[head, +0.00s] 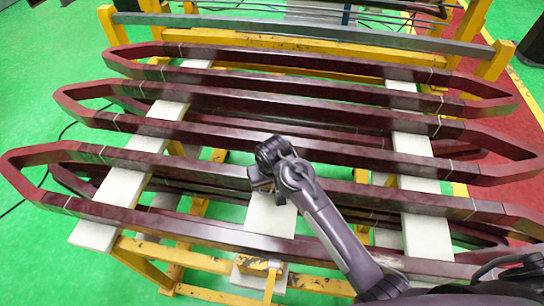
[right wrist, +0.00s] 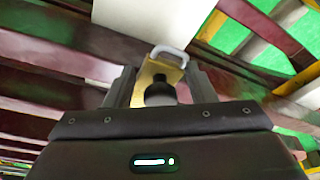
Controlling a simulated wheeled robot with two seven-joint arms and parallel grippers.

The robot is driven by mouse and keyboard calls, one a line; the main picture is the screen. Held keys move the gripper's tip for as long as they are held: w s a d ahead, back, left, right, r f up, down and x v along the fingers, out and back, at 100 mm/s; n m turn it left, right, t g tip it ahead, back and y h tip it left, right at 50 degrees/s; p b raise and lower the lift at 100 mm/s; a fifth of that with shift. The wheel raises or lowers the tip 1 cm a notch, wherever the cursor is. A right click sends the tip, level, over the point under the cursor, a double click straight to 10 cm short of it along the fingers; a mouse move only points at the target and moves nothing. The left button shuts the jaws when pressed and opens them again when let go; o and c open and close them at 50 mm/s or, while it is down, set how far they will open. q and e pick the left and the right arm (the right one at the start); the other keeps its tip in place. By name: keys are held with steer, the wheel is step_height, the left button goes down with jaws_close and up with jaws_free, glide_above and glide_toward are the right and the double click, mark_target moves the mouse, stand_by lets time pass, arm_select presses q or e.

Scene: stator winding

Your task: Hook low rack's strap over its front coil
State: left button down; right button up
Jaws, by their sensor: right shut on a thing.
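The low rack (head: 195,260) is a worn yellow frame carrying several long dark-red coils. The front coil (head: 170,220) is the nearest long loop, lying across white support boards. My right gripper (head: 264,186) is above the middle of the front coil, between its two long sides in the picture. In the right wrist view my right gripper (right wrist: 160,88) is shut on a brass-coloured piece (right wrist: 166,70) with a grey loop (right wrist: 170,53) at its end. This piece looks like the strap's end; the rest of the strap cannot be made out. My left gripper is out of view.
White boards (head: 92,232) and (head: 425,238) cross under the coils at left and right. A short white board (head: 268,217) lies below my right gripper. More coils (head: 250,108) lie behind. A grey bar (head: 300,31) runs across the back.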

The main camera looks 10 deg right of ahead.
steer(key=s+a, duration=0.5)
steer(key=s, duration=0.4)
steer(key=shift+s+r, duration=0.4)
stand_by(0.4)
steer(key=shift+s+a, duration=0.45)
steer(key=shift+s, duration=0.75)
steer(key=shift+s+a, duration=0.5)
steer(key=shift+s, duration=0.65)
steer(key=shift+s+a, duration=0.45)
steer(key=shift+s, duration=0.75)
steer(key=o, duration=0.9)
steer(key=shift+s+a, duration=0.1)
steer(key=shift+a, duration=0.05)
steer(key=o, duration=0.5)
steer(key=shift+a+f, duration=0.15)
steer(key=shift+c, duration=0.2)
steer(key=shift+o, duration=1.2)
steer(key=shift+d+f, duration=0.1)
steer(key=shift+d, duration=0.25)
